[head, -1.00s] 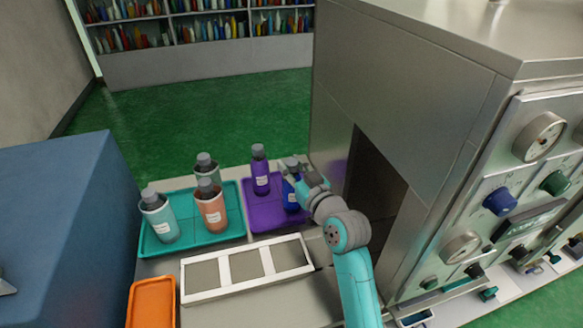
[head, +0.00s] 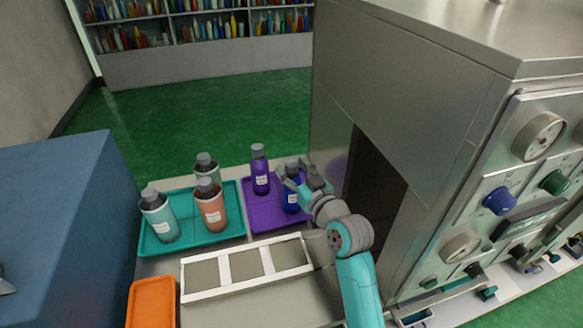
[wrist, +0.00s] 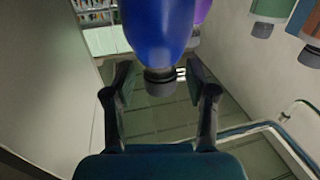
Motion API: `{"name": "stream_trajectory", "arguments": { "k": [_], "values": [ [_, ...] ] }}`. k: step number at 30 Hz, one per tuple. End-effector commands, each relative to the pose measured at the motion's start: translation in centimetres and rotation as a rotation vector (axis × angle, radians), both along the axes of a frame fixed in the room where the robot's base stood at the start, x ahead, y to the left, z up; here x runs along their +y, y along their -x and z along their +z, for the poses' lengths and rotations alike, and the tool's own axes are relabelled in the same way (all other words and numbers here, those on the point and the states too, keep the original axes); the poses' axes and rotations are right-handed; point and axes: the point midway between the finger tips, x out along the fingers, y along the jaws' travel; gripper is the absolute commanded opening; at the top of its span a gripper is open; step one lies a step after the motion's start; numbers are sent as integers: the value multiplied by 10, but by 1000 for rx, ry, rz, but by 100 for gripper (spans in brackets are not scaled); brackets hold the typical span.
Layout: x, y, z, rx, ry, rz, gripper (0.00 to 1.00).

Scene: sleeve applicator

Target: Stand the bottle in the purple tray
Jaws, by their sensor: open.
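The blue bottle (head: 291,201) with a grey cap and white label stands upright in the right part of the purple tray (head: 262,217), beside a purple bottle (head: 260,176) that also stands there. My gripper (head: 303,186) is at the blue bottle's upper right side, partly covering it. In the wrist view my gripper (wrist: 160,84) has its two fingers spread, with gaps on both sides of the cap. The blue bottle (wrist: 158,28) shows there upside down between and beyond the fingers. The purple bottle (wrist: 203,12) is partly hidden behind it.
A teal tray (head: 190,243) at left holds several bottles. A white three-slot frame (head: 246,266) and an orange tray (head: 151,303) lie in front. The steel machine (head: 400,110) with a dark opening stands close on the right; a blue block (head: 65,220) bounds the left.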

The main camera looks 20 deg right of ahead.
Motion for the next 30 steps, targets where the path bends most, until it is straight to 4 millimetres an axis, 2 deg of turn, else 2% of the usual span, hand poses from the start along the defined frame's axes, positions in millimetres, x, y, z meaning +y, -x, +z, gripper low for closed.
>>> {"name": "stream_trajectory", "arguments": {
  "k": [9, 15, 21, 30],
  "values": [
    [-14, 61, -1, 1, 0, -2, 57],
    [-21, 92, -1, 1, -1, -1, 57],
    [-24, 106, 0, 1, -1, -1, 57],
    [-24, 108, 0, 1, 0, 0, 57]
  ]
}}
